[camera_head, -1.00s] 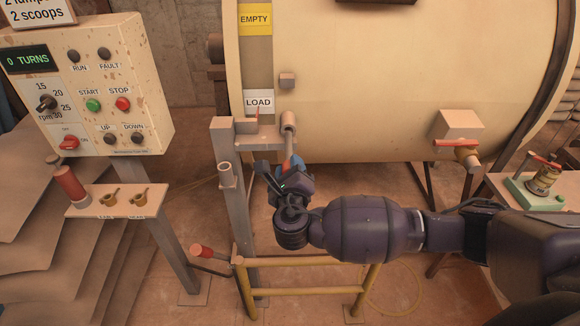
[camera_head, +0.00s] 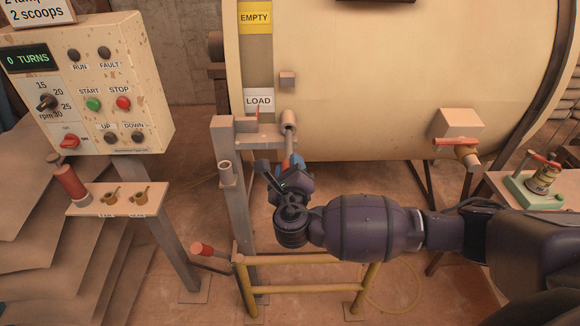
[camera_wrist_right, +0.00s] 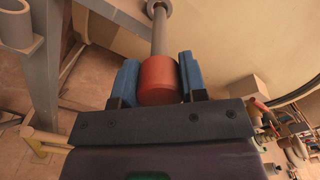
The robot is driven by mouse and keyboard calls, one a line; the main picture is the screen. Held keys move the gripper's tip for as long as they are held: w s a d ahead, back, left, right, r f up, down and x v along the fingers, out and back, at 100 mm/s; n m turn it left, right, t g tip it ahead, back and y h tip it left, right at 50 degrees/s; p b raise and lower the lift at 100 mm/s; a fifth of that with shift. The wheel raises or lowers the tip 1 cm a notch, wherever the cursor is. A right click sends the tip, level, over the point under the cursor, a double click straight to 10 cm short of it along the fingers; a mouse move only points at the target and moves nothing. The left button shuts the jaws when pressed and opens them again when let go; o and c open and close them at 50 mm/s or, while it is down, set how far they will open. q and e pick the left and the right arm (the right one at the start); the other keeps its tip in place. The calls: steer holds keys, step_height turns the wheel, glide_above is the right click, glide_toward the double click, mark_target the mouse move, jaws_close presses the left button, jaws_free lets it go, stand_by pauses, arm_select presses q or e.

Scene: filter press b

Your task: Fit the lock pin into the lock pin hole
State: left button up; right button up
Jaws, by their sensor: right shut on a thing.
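The lock pin has a grey shaft (camera_head: 289,147) and a red grip, which shows in the right wrist view (camera_wrist_right: 158,80). My right gripper (camera_head: 292,170) is shut on the red grip, with a blue finger on each side of it. The shaft points away from the gripper, up toward the round grey collar (camera_head: 288,121) at the end of the bracket by the drum. In the right wrist view the shaft's far end meets the collar's ring (camera_wrist_right: 158,8). How deep the tip sits in the hole is hidden. My left gripper is out of view.
The cream drum (camera_head: 380,85) stands behind the collar. An open grey tube (camera_head: 225,172) is on the post to the left. A yellow rail (camera_head: 310,290) runs below my arm. The control box (camera_head: 90,90) stands at left, a side table with a green device (camera_head: 535,190) at right.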

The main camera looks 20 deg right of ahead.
mark_target(289, 137)
steer(key=shift+x, duration=2.8)
stand_by(0.5)
steer(key=shift+b+x, duration=0.55)
steer(key=shift+x, duration=2)
steer(key=o, duration=1.2)
steer(key=shift+s+f, duration=0.1)
steer(key=shift+s+a, duration=0.15)
steer(key=shift+s, duration=0.15)
steer(key=v, duration=0.9)
steer(key=shift+b, duration=0.3)
steer(key=shift+s+a, duration=0.15)
steer(key=shift+s, duration=0.35)
